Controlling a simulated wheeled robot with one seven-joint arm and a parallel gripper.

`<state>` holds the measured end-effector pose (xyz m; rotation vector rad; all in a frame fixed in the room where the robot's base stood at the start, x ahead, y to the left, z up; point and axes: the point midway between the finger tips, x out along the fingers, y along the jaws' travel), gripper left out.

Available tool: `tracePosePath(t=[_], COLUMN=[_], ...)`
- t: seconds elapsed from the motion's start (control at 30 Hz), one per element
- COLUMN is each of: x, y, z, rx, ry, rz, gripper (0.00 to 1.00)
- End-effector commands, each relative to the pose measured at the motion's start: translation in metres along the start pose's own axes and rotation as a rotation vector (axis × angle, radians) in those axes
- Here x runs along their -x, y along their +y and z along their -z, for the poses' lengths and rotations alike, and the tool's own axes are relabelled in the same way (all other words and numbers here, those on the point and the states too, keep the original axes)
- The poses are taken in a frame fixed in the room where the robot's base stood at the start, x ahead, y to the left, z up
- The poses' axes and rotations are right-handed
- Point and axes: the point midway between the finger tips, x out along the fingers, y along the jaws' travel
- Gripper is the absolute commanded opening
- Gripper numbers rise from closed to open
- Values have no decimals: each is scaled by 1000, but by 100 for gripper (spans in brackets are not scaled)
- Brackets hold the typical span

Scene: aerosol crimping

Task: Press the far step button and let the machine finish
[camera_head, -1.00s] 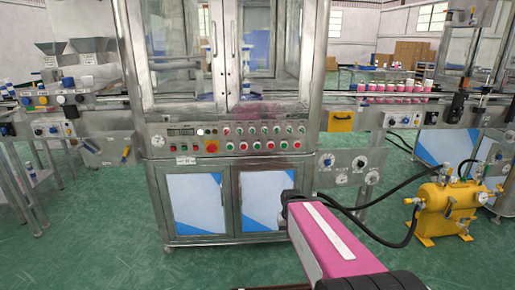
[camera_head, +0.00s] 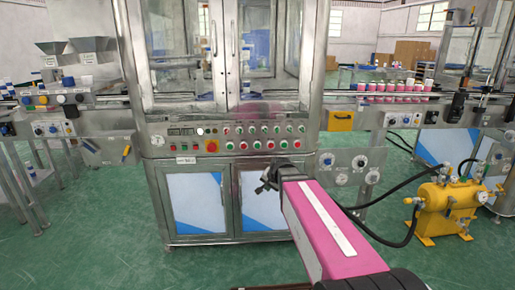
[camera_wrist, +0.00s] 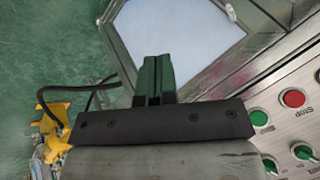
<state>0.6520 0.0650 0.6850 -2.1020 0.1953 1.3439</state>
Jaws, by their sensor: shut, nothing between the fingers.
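The crimping machine (camera_head: 230,112) stands ahead in the head view, with glass doors above and a control panel (camera_head: 160,153) across its middle. The panel carries a row of knobs above a row of red and green buttons (camera_head: 256,145). Which one is the far step button I cannot read. My gripper (camera_head: 266,184) is in front of the panel's lower edge and the right cabinet door, apart from the buttons. In the wrist view its dark green fingers (camera_wrist: 153,80) are together and empty. That view also shows a red button (camera_wrist: 293,98) marked STOP and a green button (camera_wrist: 258,118).
A yellow tank (camera_head: 447,205) with black hoses stands on the floor at right. Conveyors run to both sides, the right one carrying pink cans (camera_head: 395,88). A gauge plate (camera_head: 350,168) hangs right of the machine. Green floor in front is clear.

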Motion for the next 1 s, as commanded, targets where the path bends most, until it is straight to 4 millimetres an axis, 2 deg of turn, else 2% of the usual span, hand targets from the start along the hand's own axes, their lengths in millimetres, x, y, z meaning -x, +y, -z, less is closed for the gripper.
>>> tracePosePath(t=[0.03,0.2,0.4,0.57,1.0], x=[3,20,35,40,39], y=[-20,-70,-105,-114,-115], z=[15,48,70,76,77], rx=[-50,-219,-342,-378,-379], ry=[27,90,123,129,129], rz=[42,172,270,298,298], gripper=[0,0,0,0,0])
